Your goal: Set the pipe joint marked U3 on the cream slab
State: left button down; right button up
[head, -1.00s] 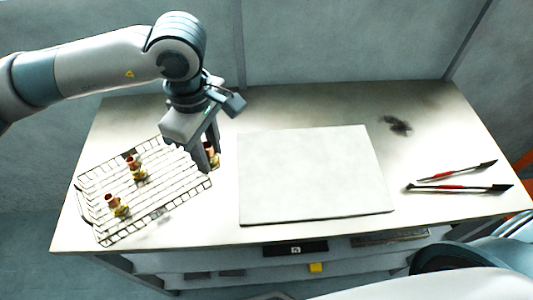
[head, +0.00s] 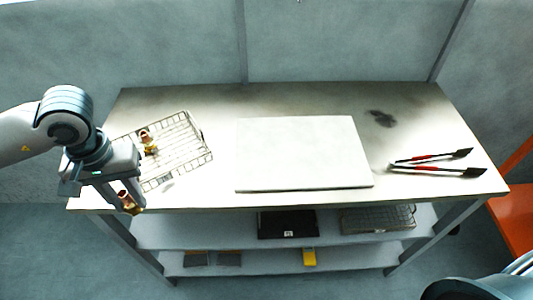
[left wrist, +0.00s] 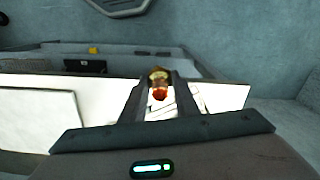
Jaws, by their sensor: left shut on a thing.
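My left gripper (head: 128,205) is shut on a copper-and-brass pipe joint (head: 131,203), by the table's front left edge. The held joint (left wrist: 160,78) also shows between the fingers in the left wrist view. I cannot read any mark on it. Another pipe joint (head: 148,143) stands on the wire mesh (head: 196,158) at the left of the table. The gripper and wrist cover the mesh's near left part, so a further joint there would be hidden. The cream slab (head: 300,155) lies flat and bare mid-table; it shows at the left wrist view's left (left wrist: 38,115). My right gripper is out of view.
The tabletop between mesh and slab is clear.

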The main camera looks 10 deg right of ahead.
aim_at(264, 158)
jog(key=z, duration=0.5)
jog(key=i+j+z, duration=0.1)
jog(key=z, duration=0.35)
jog(key=j+z, duration=0.1)
jog(key=z, duration=0.9)
jog(key=j+z, duration=0.15)
jog(key=z, duration=0.3)
jog(key=j+z, duration=0.1)
jog(key=z, duration=0.4)
jog(key=j+u, duration=0.1)
jog(key=u, duration=0.35)
jog(key=j+u, duration=0.1)
jog(key=u, duration=0.8)
jog(key=i+j+u, duration=0.1)
jog(key=u, duration=0.35)
